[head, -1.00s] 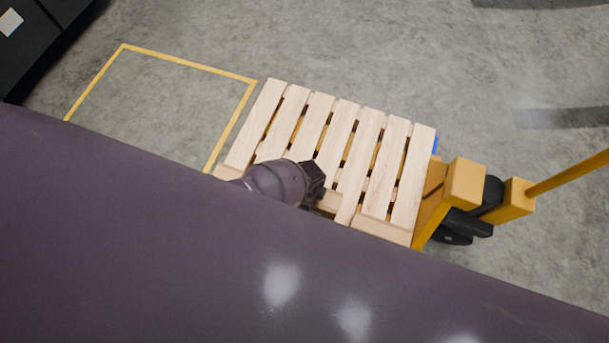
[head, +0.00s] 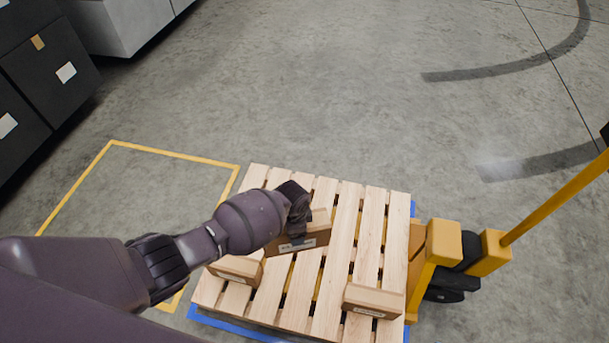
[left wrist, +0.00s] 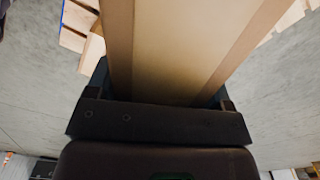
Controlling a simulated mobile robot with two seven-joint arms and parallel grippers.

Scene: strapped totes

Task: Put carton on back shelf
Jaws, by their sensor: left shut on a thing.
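My left gripper (head: 298,212) reaches in from the left over a wooden pallet (head: 343,240) and is shut on a brown carton (head: 312,236) with a white label. In the left wrist view the carton (left wrist: 185,50) sits between the fingers and fills the upper middle. I cannot tell whether it touches the slats. Two more brown cartons lie on the pallet: one at the near left (head: 235,268), one at the near right (head: 373,300). My right gripper is not in view. No back shelf can be made out.
A yellow pallet jack (head: 440,250) with a long handle stands at the pallet's right. A yellow-outlined floor square (head: 165,153) lies left of the pallet. Dark boxes (head: 50,65) and a grey cabinet (head: 125,25) stand at upper left. The floor behind the pallet is clear.

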